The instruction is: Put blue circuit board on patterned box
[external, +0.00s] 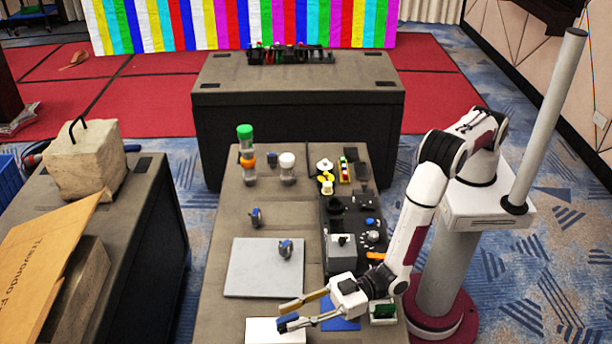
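A flat blue piece (341,314), which may be the blue circuit board, lies near the front of the middle table, partly hidden by my gripper (284,316). My gripper reaches left over the table's front, with its two fingers spread apart. A small dark blue patch shows at the nearer fingertip; I cannot tell whether it is part of the finger or a separate thing. A white flat-topped object (275,331) is just below the fingertips, cut off by the picture's bottom edge. I cannot make out a pattern on it, and no box is clearly patterned.
A green board (384,309) in a pale holder is right of my gripper. A grey plate (264,268) bears a small blue-and-grey part (285,249). Black equipment (342,254) lines the table's right side. A green-topped bottle (246,150) and a white-capped jar (287,168) stand farther back.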

